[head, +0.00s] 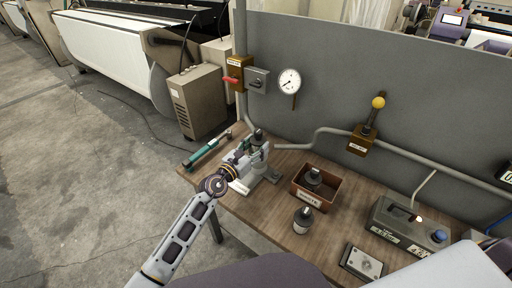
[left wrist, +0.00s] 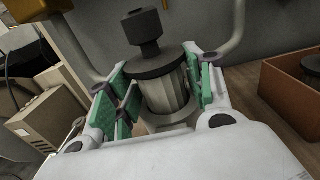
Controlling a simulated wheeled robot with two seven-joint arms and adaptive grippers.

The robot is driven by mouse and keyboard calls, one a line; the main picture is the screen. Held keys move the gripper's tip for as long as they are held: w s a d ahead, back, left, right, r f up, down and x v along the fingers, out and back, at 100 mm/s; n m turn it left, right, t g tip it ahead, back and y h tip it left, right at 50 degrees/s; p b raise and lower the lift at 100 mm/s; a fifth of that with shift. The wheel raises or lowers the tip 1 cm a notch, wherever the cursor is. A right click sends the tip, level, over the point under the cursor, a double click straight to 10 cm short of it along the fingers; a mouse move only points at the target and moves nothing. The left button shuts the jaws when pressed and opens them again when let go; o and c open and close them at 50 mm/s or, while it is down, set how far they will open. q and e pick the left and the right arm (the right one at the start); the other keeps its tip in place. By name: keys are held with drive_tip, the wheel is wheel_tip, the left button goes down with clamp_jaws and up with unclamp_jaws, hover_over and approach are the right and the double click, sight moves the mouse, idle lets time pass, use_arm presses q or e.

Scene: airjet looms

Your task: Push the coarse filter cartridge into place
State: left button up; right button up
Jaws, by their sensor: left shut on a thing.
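A filter cartridge (left wrist: 166,88) with a pale ribbed body, a wide black cap and a black knob stands between my left gripper's green pads in the left wrist view. In the head view its dark top (head: 257,136) shows at the bench's far left part. My left gripper (head: 248,154) is shut on it. Grey metal parts (head: 270,176) stand on the bench beside the gripper. The gripper hides much of the cartridge's lower end, so I cannot tell how deep it sits. My right gripper is not in view.
A brown bin (head: 325,198) holds a dark-topped part (head: 313,178). A green-handled tool (head: 206,151) lies left. A pipe (head: 335,131) and gauge (head: 289,81) are on the grey panel behind.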

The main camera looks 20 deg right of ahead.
use_arm(q)
drive_tip(key=shift+r+p, duration=0.1)
drive_tip(key=shift+p, duration=0.2)
drive_tip(key=shift+s+f+b, duration=0.1)
drive_tip(key=shift+f+b, duration=0.4)
drive_tip(key=shift+f, duration=0.1)
idle(0.8)
drive_tip(key=shift+f, duration=0.15)
drive_tip(key=shift+s+f, duration=0.15)
drive_tip(key=shift+f, duration=0.1)
idle(0.6)
drive_tip(key=shift+p, duration=0.55)
drive_tip(key=shift+f+b, duration=0.4)
idle(1.2)
drive_tip(key=shift+r+p, duration=0.7)
drive_tip(key=shift+p, duration=0.15)
drive_tip(key=shift+w+r, duration=0.2)
drive_tip(key=shift+r, duration=0.2)
idle(1.0)
